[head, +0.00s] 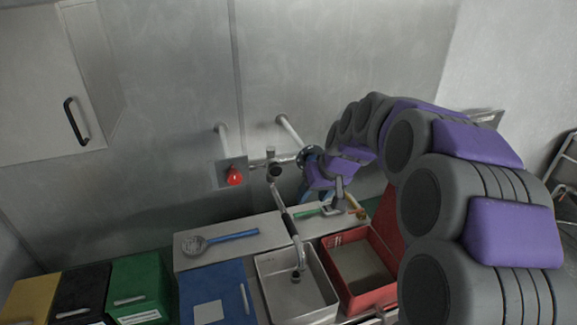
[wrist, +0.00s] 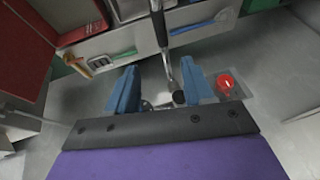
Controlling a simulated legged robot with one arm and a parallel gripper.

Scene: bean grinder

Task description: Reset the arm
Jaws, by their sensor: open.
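My gripper (wrist: 160,92) shows in the wrist view with its two blue fingers apart and nothing held between them. In the head view my gripper (head: 318,190) is at the end of my purple and grey arm, near the wall pipes and above the shelf; its fingers are partly hidden there. The long grey faucet (head: 285,215) runs down beside it to the left, and its upper part shows between and beyond the fingers in the wrist view (wrist: 160,35). I cannot tell whether the fingers touch any pipe.
A red knob (head: 234,176) sits on the wall at left. Below are a white sink basin (head: 285,295), a red bin (head: 366,247) and a blue box (head: 212,285). Green, black and yellow boxes stand at lower left.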

